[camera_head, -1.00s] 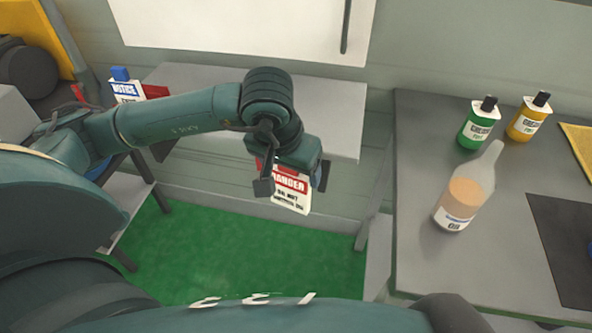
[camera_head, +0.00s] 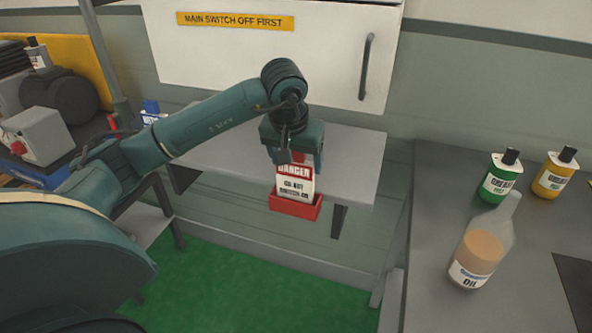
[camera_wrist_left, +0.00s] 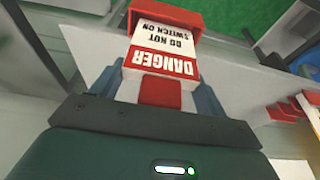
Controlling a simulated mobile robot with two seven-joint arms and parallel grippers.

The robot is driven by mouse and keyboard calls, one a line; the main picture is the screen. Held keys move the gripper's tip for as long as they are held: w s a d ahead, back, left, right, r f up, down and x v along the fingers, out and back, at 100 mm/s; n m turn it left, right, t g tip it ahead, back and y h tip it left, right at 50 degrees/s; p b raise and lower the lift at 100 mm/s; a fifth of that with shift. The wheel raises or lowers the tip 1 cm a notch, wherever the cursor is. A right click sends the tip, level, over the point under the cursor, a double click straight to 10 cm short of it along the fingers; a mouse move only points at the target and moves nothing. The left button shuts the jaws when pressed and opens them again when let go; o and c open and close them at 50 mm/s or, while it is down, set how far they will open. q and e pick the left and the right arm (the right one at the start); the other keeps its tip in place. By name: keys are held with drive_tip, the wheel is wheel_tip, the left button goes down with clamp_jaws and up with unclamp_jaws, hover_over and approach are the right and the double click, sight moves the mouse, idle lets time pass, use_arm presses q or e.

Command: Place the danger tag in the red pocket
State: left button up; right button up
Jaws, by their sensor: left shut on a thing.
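The danger tag (camera_head: 295,184) is a white card with a red "DANGER" band. My left gripper (camera_head: 293,158) is shut on its red top end and holds it upright, lettering facing me. The red pocket (camera_head: 297,210) is a small open-topped box at the front edge of the grey shelf. The tag's lower edge is at the pocket's mouth; how deep it sits I cannot tell. In the left wrist view the tag (camera_wrist_left: 163,50) runs from the fingers to the red pocket (camera_wrist_left: 190,20), which surrounds its far end. My right gripper is not in view.
The grey shelf (camera_head: 350,160) sits below a white cabinet (camera_head: 270,60) with a handle. At right, a workbench (camera_head: 425,220) carries an oil bottle (camera_head: 480,250), a green bottle (camera_head: 498,180) and a yellow bottle (camera_head: 555,175).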

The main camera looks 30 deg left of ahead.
sight(296, 170)
use_arm(q)
wheel_tip(296, 170, down, 3)
drive_tip(key=shift+r, duration=0.1)
drive_tip(key=shift+f, duration=0.25)
drive_tip(key=o, duration=1)
drive_tip(key=shift+r, duration=0.1)
